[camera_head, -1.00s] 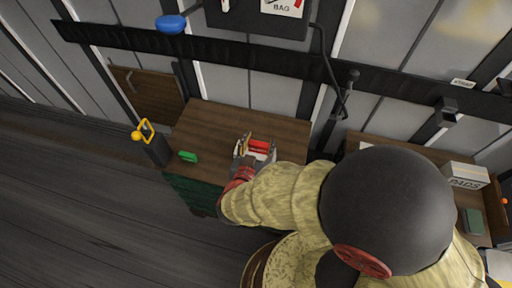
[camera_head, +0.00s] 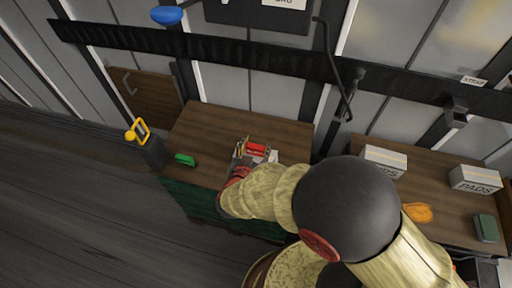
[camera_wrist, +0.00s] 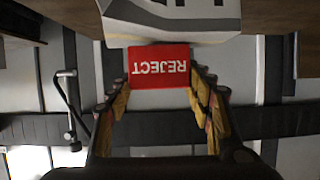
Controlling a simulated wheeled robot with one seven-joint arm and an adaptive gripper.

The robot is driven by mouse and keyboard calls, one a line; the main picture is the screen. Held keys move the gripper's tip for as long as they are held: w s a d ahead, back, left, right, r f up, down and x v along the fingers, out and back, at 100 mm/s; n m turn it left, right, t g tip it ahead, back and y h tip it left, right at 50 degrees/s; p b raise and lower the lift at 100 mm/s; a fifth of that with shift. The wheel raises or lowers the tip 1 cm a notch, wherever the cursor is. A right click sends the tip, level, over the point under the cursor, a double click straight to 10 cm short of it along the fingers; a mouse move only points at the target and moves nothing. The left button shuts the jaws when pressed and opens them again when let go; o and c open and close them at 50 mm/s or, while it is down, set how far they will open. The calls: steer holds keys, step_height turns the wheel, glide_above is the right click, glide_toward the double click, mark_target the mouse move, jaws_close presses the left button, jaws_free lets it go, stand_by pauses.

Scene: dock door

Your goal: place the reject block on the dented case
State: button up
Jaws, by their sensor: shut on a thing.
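The red reject block (camera_wrist: 158,68) sits between the fingers of my gripper (camera_wrist: 160,84) in the wrist view, its white lettering upside down. My gripper is shut on it. In the head view my gripper (camera_head: 252,155) and the red block (camera_head: 257,149) are over the right part of the brown wooden bench top (camera_head: 225,122). I cannot make out which thing is the dented case.
A green object (camera_head: 185,160) lies at the bench's left edge, beside a dark post with a yellow handle (camera_head: 148,150). The right bench (camera_head: 432,190) bears a pale box (camera_head: 384,158), a PADS box (camera_head: 475,180), an orange item (camera_head: 417,212) and a green box (camera_head: 486,228).

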steer(key=o, duration=1)
steer(key=shift+f, duration=0.1)
steer(key=shift+o, duration=0.2)
